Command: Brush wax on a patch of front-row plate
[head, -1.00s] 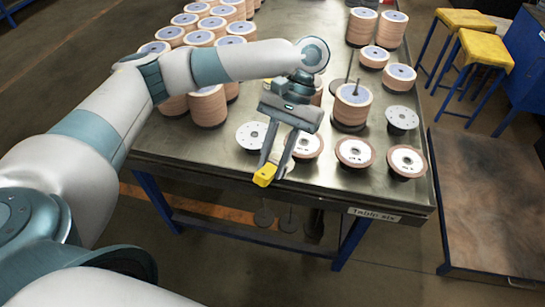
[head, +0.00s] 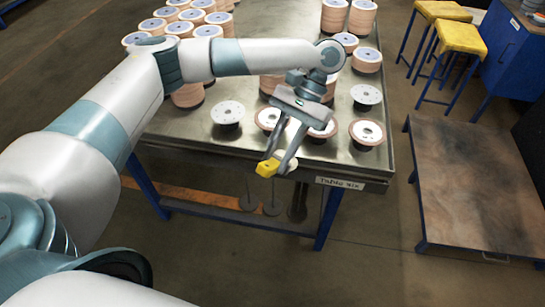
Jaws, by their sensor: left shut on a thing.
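My left gripper (head: 276,166) hangs from the arm at upper left, fingers pointing down, at the table's front edge. It is shut on a yellow block-like thing (head: 267,168), possibly the wax brush; a pale bit shows by the other finger. The front row holds a grey plate (head: 228,113) and brown-rimmed plates with white centres, one left of the gripper (head: 268,118), one partly behind its body (head: 322,131), one at right (head: 367,132). Contact between the held thing and a plate cannot be seen. My right gripper is out of view.
The metal table (head: 190,126) carries several tan disc stacks (head: 187,95) at back left and more at back right (head: 361,17). Another grey plate (head: 366,95) sits behind the right plate. Yellow stools (head: 459,37) and a low brown platform (head: 480,180) stand right of the table.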

